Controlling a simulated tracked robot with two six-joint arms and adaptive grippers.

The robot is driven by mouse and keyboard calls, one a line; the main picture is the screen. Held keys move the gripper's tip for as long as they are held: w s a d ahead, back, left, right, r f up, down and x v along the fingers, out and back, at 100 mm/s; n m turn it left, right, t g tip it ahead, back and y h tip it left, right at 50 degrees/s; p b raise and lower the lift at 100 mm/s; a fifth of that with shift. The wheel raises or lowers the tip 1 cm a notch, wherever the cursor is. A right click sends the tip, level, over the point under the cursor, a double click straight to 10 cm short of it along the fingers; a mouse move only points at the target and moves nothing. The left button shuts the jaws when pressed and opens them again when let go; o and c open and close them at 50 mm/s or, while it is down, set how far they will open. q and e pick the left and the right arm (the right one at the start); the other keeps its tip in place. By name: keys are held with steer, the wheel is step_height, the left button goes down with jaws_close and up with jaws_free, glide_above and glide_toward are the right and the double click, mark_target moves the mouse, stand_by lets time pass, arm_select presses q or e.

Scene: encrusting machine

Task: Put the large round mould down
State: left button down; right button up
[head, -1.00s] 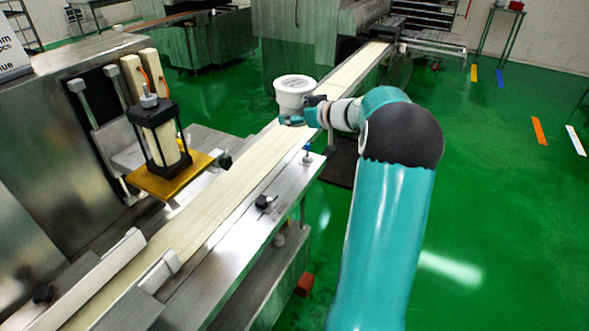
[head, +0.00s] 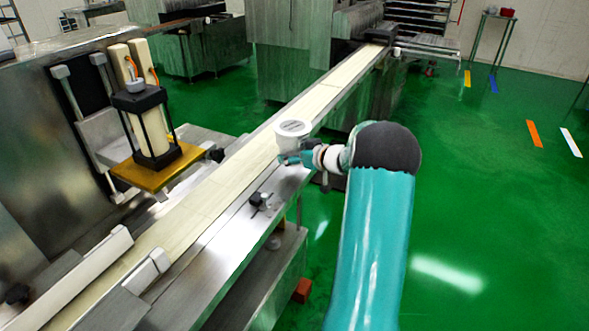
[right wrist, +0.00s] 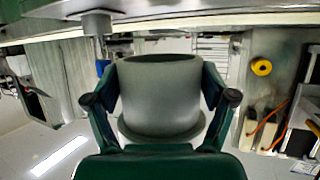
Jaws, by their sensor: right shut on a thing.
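The large round mould (head: 293,130) is a white cylinder with a wider rim and a grey top. My right gripper (head: 288,158) is shut on it at the near right edge of the conveyor belt in the head view. In the right wrist view the mould (right wrist: 160,95) looks grey and sits between both fingers of the gripper (right wrist: 162,100). Its flat end is close to the metal edge of the machine in that view; I cannot tell whether it touches. My left gripper is not in view.
The pale conveyor belt (head: 215,188) runs from lower left to the upper right. A black-framed press unit (head: 150,125) stands on a yellow plate (head: 160,173) to the left. A black knob (head: 257,199) sits on the steel side deck. Green floor lies open at right.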

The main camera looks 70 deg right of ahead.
mark_target(296, 173)
step_height(296, 173, down, 4)
steer(key=shift+f+b, duration=0.15)
steer(key=shift+b, duration=0.35)
steer(key=shift+f, duration=0.15)
steer(key=o, duration=1.3)
steer(key=shift+c, duration=0.2)
steer(key=shift+s+r, duration=0.2)
steer(key=p+v, duration=0.1)
steer(key=v, duration=1)
steer(key=shift+s+a+r, duration=0.15)
steer(key=shift+s+a, duration=0.05)
steer(key=shift+s, duration=0.05)
